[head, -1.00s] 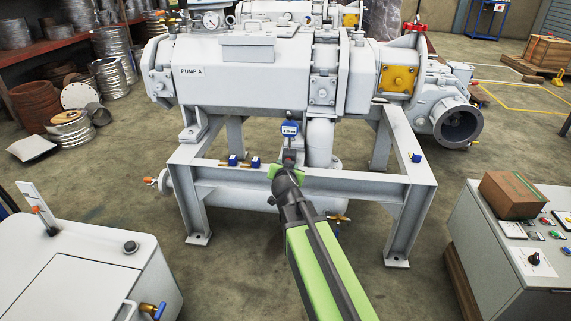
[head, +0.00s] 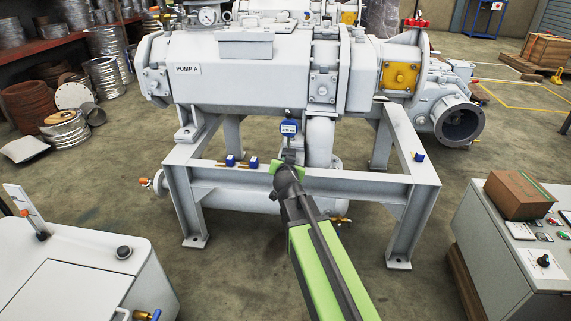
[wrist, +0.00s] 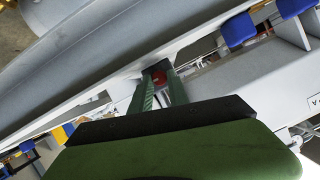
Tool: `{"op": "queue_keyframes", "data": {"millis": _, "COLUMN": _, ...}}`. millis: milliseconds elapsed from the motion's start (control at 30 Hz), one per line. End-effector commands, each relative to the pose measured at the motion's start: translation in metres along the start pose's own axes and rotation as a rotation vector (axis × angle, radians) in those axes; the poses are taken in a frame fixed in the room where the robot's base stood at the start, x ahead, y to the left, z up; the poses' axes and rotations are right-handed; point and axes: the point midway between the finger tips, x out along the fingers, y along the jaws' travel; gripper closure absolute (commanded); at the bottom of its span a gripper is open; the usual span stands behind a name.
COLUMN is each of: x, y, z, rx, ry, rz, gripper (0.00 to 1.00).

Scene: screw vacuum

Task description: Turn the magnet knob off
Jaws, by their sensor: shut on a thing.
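In the head view, my gripper (head: 284,165) reaches up to the front beam just below the gauge and hides the knob. The knob's marking and exact turn angle cannot be read.
The grey pump frame's front beam (head: 370,183) runs right beside my gripper. A control cabinet (head: 505,235) with a cardboard box (head: 519,194) stands at right, and a white machine (head: 75,265) at front left.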

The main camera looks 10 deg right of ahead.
Motion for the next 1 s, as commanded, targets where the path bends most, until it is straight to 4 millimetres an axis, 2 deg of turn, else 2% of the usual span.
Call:
{"op": "queue_keyframes", "data": {"millis": 67, "x": 0.000, "y": 0.000, "z": 0.000, "rx": 0.000, "ry": 0.000, "rz": 0.000, "gripper": 1.00}}
{"op": "queue_keyframes", "data": {"millis": 100, "x": -0.002, "y": -0.011, "z": 0.004, "rx": -0.004, "ry": -0.003, "rz": -0.008, "gripper": 1.00}}
{"op": "queue_keyframes", "data": {"millis": 167, "x": -0.001, "y": -0.006, "z": 0.002, "rx": -0.003, "ry": -0.002, "rz": -0.004, "gripper": 1.00}}
{"op": "queue_keyframes", "data": {"millis": 467, "x": -0.001, "y": -0.006, "z": 0.002, "rx": -0.074, "ry": 0.000, "rz": 0.024, "gripper": 1.00}}
{"op": "queue_keyframes", "data": {"millis": 1000, "x": 0.001, "y": -0.010, "z": 0.005, "rx": -0.467, "ry": 0.000, "rz": 0.189, "gripper": 1.00}}
